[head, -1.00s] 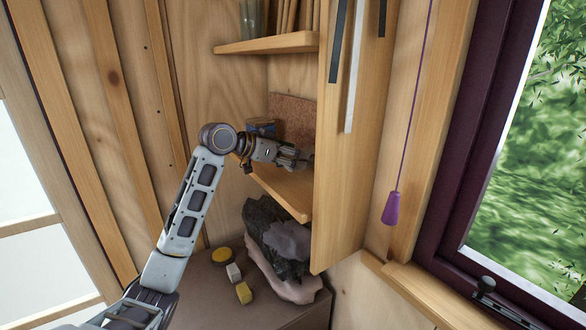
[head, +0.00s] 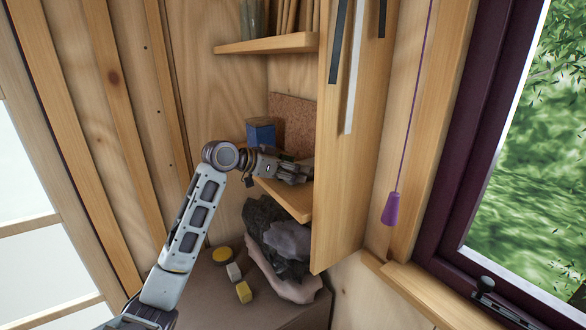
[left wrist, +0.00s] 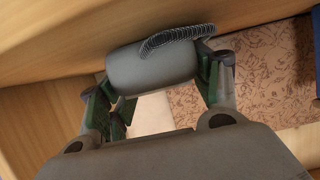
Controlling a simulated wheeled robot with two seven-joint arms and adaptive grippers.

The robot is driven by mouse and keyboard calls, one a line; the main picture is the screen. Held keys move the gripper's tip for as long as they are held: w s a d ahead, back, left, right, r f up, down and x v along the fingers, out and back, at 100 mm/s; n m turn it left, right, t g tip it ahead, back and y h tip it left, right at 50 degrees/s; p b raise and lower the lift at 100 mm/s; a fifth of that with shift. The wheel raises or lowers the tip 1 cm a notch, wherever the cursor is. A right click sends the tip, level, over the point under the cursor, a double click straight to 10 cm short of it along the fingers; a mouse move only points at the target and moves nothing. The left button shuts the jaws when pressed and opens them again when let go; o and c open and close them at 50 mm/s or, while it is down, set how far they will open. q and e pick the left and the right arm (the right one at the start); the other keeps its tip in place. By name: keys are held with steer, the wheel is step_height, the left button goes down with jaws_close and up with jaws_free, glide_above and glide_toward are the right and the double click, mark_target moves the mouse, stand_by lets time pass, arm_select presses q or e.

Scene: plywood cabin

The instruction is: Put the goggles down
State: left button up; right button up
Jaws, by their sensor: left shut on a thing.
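My left gripper (head: 296,172) is inside the middle shelf bay, low over the shelf board (head: 288,198) and close to the tall side panel. In the left wrist view, my left gripper (left wrist: 155,95) has its green-lined fingers on both sides of a grey rounded body with a dark ribbed band, which I take to be the goggles (left wrist: 150,68). The gripper is shut on them. In the head view the goggles cannot be made out apart from the gripper. I cannot tell whether they touch the shelf. My right gripper is not in view.
A blue box (head: 260,133) stands behind my wrist on the same shelf, before a brown speckled board (head: 293,120). The side panel (head: 345,190) closes the bay on the right. An upper shelf (head: 266,43) is above; dark and grey cloths (head: 285,240) lie below.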

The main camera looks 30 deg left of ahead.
arm_select(q)
steer(key=shift+f, duration=0.1)
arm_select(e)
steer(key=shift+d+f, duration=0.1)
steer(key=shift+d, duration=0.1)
arm_select(q)
steer(key=o, duration=1)
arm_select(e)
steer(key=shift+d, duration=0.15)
arm_select(q)
steer(key=b+v, duration=0.2)
steer(key=v, duration=1)
steer(key=shift+s+d+b, duration=0.1)
steer(key=shift+b, duration=0.3)
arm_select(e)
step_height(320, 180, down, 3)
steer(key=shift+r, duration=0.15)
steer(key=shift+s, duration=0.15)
